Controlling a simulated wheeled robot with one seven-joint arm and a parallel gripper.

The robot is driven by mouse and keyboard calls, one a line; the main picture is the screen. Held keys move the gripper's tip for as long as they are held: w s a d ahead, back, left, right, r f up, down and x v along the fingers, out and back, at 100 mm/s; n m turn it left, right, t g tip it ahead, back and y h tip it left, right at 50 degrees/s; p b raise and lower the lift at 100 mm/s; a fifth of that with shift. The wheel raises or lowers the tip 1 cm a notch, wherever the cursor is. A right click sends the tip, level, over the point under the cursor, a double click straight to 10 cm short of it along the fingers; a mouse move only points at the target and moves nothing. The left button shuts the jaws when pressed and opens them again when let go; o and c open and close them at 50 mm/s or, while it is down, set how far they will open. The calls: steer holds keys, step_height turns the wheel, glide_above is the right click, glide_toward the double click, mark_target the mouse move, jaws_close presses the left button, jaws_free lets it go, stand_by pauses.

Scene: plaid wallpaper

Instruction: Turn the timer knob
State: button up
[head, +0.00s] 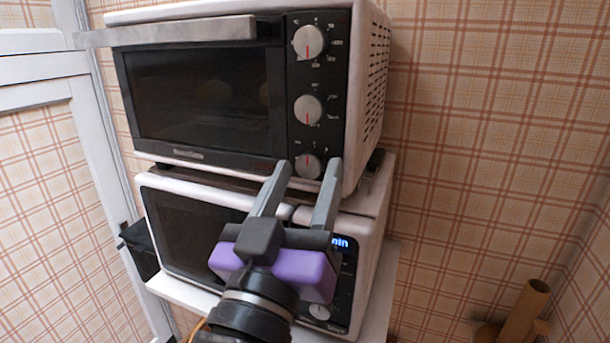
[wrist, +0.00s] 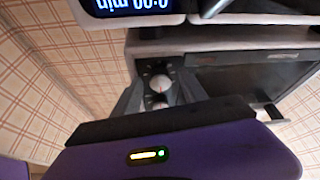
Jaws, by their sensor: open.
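The upper oven (head: 200,90) has a black panel with three white knobs in a column: a top knob (head: 309,41), a middle knob (head: 308,109) and a bottom knob (head: 308,166), each with a red pointer line. The labels are too small to read, so I cannot tell by text which is the timer. My gripper (head: 309,167) is open, with its grey fingertips on the left and right of the bottom knob. In the wrist view, upside down, the bottom knob (wrist: 161,82) shows between the fingers (wrist: 158,76). I cannot tell whether they touch it.
A microwave (head: 190,230) with a lit blue display (wrist: 133,5) and a lower dial (head: 319,311) stands under the oven on a white shelf (head: 387,285). The oven's long handle (head: 170,32) sticks out at the top.

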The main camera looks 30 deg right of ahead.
jaws_close()
steer(key=shift+f+b, duration=0.1)
steer(key=shift+b, duration=0.25)
steer(key=m+b, duration=0.1)
steer(key=b, duration=0.1)
steer(key=m+g+h+b, duration=0.1)
steer(key=b, duration=0.2)
steer(key=shift+a+f+m, duration=0.1)
steer(key=shift+f+m, duration=0.2)
steer(key=shift+m, duration=0.1)
steer(key=m+g+h+b, duration=0.1)
steer(key=m+b, duration=0.2)
steer(key=b, duration=0.1)
steer(key=shift+w+g+b, duration=0.1)
steer(key=shift+g+b, duration=0.25)
steer(key=shift+g, duration=0.05)
steer(key=m+g+b, duration=0.1)
steer(key=m+b, duration=0.1)
steer(key=b, duration=0.1)
steer(key=m+g+b, duration=0.1)
steer(key=m+b, duration=0.1)
steer(key=b, duration=0.1)
steer(key=shift+w+a+r+m+h, duration=0.1)
steer(key=shift+w+r+m+h, duration=0.05)
steer(key=shift+m+h, duration=0.25)
steer(key=shift+r+m+g+b, duration=0.2)
steer(key=shift+m+g+b, duration=0.3)
steer(key=shift+m+b, duration=0.6)
steer(key=shift+r, duration=0.1)
